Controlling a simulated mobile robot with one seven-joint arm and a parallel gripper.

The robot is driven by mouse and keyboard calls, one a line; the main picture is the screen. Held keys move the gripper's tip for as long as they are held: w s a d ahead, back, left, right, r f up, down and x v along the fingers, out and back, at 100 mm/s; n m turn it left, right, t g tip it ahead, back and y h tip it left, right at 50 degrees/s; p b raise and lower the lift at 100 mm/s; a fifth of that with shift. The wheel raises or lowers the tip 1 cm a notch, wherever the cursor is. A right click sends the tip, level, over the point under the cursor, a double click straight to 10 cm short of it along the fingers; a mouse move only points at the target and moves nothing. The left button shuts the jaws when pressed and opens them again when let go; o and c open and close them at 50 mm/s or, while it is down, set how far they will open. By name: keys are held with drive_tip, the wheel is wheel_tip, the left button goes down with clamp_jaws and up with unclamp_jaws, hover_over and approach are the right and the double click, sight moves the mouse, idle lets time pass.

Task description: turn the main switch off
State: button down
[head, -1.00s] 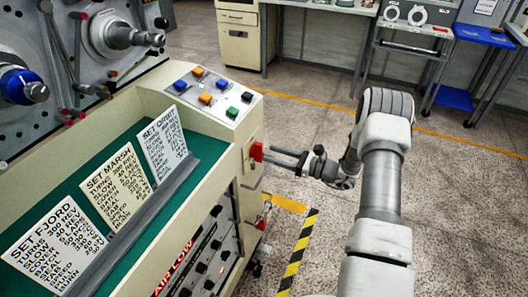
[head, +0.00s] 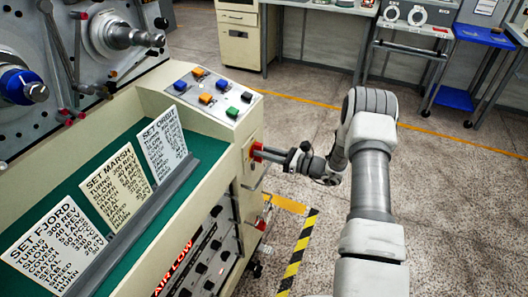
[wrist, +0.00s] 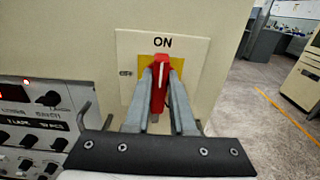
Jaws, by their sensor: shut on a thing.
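The main switch is a red handle (wrist: 160,82) on a yellow plate, set in a cream panel (wrist: 124,52) marked "ON" above it. The handle points up toward the "ON" label. In the wrist view my gripper (wrist: 160,85) has one finger on each side of the red handle and is shut on it. In the head view the red switch (head: 256,150) is on the end face of the cream machine, and my gripper (head: 265,152) reaches it from the right. The fingers partly hide the lower part of the handle and plate.
A control panel with knobs (wrist: 38,125) lies left of the switch. Coloured buttons (head: 205,98) sit on top of the machine. Setting cards (head: 117,183) stand on its green ledge. The floor (head: 440,190) to the right is open.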

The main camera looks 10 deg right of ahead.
drive_tip(key=shift+f+b, duration=0.1)
drive_tip(key=shift+b, duration=0.2)
drive_tip(key=n+b, duration=0.1)
drive_tip(key=n, duration=0.1)
drive_tip(key=n+b, duration=0.2)
drive_tip(key=shift+s+f, duration=0.15)
drive_tip(key=n+b, duration=0.5)
drive_tip(key=shift+s+a+f+b, duration=0.2)
drive_tip(key=shift+b, duration=0.1)
drive_tip(key=n+b, duration=0.6)
drive_tip(key=b, duration=0.1)
drive_tip(key=shift+s+a+f, duration=0.1)
drive_tip(key=shift+s+f, duration=0.05)
drive_tip(key=shift+f, duration=0.2)
drive_tip(key=n+b, duration=0.3)
drive_tip(key=shift+r, duration=0.1)
drive_tip(key=c, duration=0.8)
unclamp_jaws()
drive_tip(key=shift+r, duration=0.1)
drive_tip(key=shift+o, duration=0.2)
